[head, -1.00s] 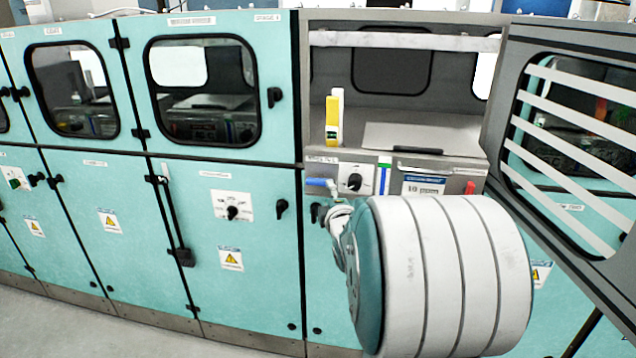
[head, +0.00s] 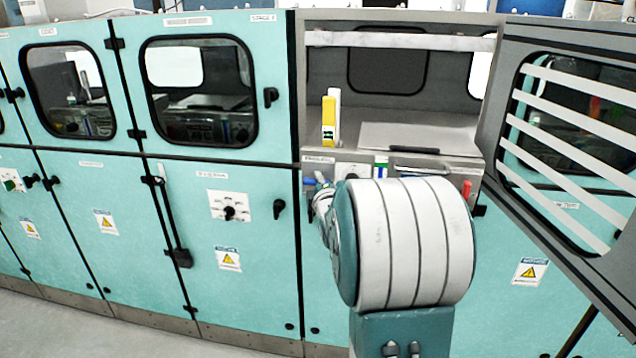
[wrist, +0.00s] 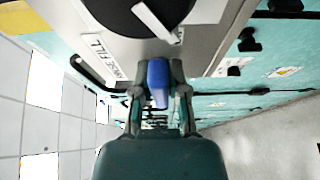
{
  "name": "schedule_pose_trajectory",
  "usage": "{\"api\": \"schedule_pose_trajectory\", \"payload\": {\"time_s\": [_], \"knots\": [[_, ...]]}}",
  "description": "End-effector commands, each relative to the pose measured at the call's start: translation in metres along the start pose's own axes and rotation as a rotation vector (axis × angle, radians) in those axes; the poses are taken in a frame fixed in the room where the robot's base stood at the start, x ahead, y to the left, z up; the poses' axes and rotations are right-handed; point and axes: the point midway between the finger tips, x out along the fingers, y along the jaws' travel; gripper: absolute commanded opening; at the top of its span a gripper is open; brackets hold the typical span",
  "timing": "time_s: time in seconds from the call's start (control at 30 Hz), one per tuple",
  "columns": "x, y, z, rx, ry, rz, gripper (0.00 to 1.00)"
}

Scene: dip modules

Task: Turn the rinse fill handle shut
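The blue rinse fill handle (head: 310,182) is on the grey front panel under the open cabinet. It shows in the wrist view as a blue bar (wrist: 157,82) pointing toward my gripper, beside a label (wrist: 103,58) that reads rinse fill. My gripper (wrist: 157,78) has one finger on each side of the handle. The fingers look open, with narrow gaps beside the bar; contact is not clear. In the head view my gripper (head: 322,200) is at the handle, partly hidden by my arm.
A black knob with a white pointer (wrist: 158,22) is close to the handle. A yellow and white bottle (head: 329,120) stands on the ledge above. The open cabinet door (head: 570,140) is at the right. A red handle (head: 467,188) is farther right on the panel.

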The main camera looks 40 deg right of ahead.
Motion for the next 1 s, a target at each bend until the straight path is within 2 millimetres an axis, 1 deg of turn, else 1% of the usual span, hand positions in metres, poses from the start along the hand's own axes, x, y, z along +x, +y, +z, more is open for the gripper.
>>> {"api": "schedule_pose_trajectory", "payload": {"time_s": [0.03, 0.27, 0.47, 0.67, 1.0], "knots": [[-0.0005, -0.0027, -0.004, -0.003, 0.008, -0.007, 0.0], [-0.0001, -0.0035, -0.0053, 0.015, 0.012, 0.0, 0.0], [0.0001, -0.0046, -0.0059, 0.093, 0.013, 0.03, 0.0], [0.0, -0.0052, -0.0063, 0.235, 0.013, 0.087, 0.0], [0.0004, -0.0054, -0.0068, 0.534, 0.013, 0.207, 0.0]]}}
